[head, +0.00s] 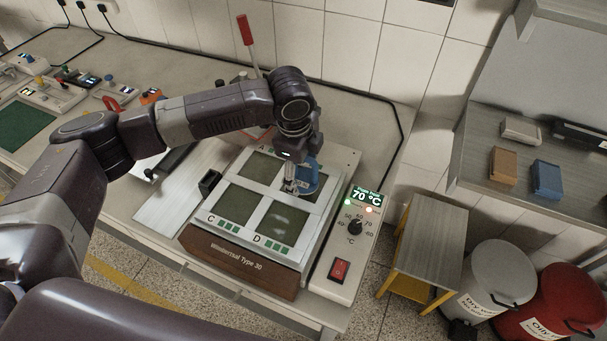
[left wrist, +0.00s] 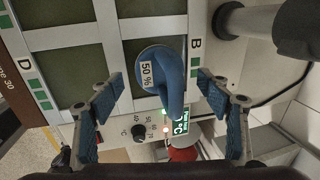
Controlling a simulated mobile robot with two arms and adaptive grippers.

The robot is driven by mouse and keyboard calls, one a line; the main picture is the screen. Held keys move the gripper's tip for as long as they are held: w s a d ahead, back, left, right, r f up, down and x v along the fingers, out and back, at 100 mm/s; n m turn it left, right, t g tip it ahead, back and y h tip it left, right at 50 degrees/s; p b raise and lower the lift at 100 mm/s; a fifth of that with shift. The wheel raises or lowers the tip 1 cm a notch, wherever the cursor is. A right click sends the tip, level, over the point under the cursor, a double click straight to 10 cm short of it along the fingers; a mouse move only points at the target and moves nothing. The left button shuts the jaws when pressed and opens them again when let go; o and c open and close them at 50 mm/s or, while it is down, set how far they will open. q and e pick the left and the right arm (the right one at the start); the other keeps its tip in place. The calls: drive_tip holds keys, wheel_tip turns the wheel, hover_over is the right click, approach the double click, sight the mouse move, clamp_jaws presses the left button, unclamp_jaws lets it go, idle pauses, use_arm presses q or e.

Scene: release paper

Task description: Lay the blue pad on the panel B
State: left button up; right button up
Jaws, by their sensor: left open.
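The blue pad (head: 309,177) has a rounded body and a curved blue handle. It is at panel B, on the far right of the four-panel press plate. In the left wrist view the pad (left wrist: 150,62) shows a "50 %" label and covers part of panel B (left wrist: 133,48), beside the letter B; I cannot tell whether it lies flat. My left gripper (head: 296,188) points down at the pad. In the left wrist view its fingers (left wrist: 168,108) are open wide, apart from the pad on both sides. My right gripper is not in view.
The press (head: 240,258) has bare panels A (head: 262,167), C (head: 243,203) and D (head: 284,222). A control box (head: 345,250) reading 70 °C stands to its right. A red-handled lever (head: 245,30) rises behind. A stool (head: 428,240) and bins are beyond the bench's right edge.

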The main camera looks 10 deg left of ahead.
use_arm(q)
wheel_tip(320, 180, up, 10)
drive_tip(key=s+b, duration=0.1)
drive_tip(key=s, duration=0.1)
drive_tip(key=shift+a+f, duration=0.2)
drive_tip(key=shift+f, duration=0.05)
drive_tip(key=shift+f, duration=0.1)
